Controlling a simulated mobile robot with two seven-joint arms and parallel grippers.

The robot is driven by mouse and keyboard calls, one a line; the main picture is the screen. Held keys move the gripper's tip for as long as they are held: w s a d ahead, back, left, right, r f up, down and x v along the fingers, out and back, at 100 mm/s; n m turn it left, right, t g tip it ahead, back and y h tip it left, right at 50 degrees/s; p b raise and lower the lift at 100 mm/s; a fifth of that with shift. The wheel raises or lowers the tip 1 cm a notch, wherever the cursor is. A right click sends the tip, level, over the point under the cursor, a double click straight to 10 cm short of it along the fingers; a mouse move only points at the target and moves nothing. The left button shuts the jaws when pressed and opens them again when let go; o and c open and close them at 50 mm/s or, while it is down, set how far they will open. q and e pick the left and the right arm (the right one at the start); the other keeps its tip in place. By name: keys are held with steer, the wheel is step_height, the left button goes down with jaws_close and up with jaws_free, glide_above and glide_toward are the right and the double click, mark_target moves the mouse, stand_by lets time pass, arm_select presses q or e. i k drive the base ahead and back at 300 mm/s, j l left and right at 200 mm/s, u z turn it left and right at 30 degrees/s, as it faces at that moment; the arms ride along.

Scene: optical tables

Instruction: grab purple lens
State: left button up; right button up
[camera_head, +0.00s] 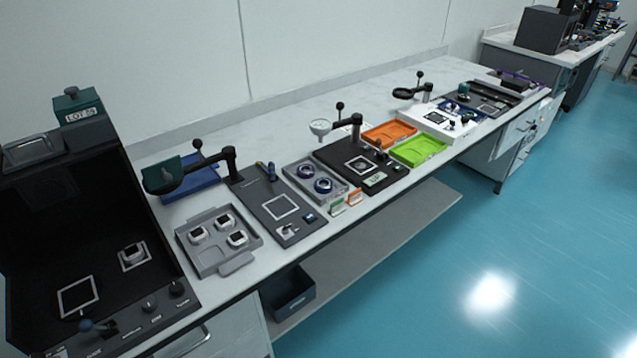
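Two round lenses with dark blue-purple rims sit in a grey tray (336,197) near the middle of the bench. The rear lens (305,170) is toward the back left of the tray. The front lens (323,185) is just to the right and nearer. At this size I cannot tell which of them is the more purple. Neither of my grippers is in view, and nothing covers the two lenses.
A dark plate (258,200) with an arm stand lies left of the tray, and a black board (335,157) lies right. Orange (389,133) and green (418,151) trays are farther right. A black box (80,215) stands front left. The blue floor on the right is clear.

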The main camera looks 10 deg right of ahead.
mark_target(304, 171)
steer(key=i+l, duration=0.2)
steer(key=l, duration=0.2)
steer(key=i+l, duration=0.2)
steer(key=l, duration=0.2)
steer(key=i+l, duration=0.2)
steer(key=l, duration=0.25)
